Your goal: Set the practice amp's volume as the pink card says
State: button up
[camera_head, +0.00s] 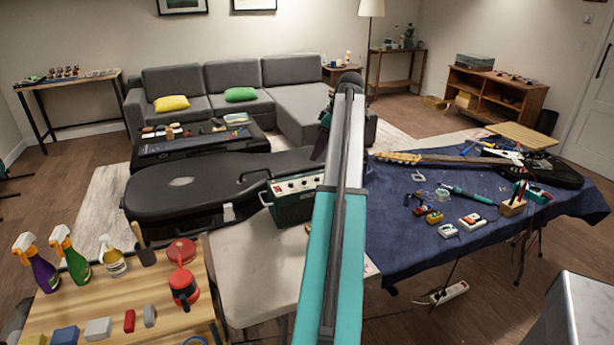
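The practice amp (290,212) is a small dark green box with a handle at its left side. It stands at the back of the pale table, left of my arm. Its cream top panel (297,186) carries several small knobs; their markings are too small to read. My arm hides the amp's right end. A pale pinkish edge (372,268), possibly the card, shows right of my arm; no writing is readable. A dark part at my arm's far end, probably my gripper (319,150), is above and beyond the amp. Its fingers cannot be made out.
A black guitar case (190,187) lies behind the pale table (245,270). A wooden bench (110,300) with spray bottles and a red container is front left. A blue-covered table (410,240) with a guitar, pedals and tools is right. Open floor shows at the lower right.

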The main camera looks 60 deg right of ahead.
aim_at(304, 180)
jog(key=p+x, duration=0.1)
jog(key=x, duration=1.1)
jog(key=shift+w+f+p, duration=0.1)
jog(key=shift+p, duration=0.25)
grip_shut()
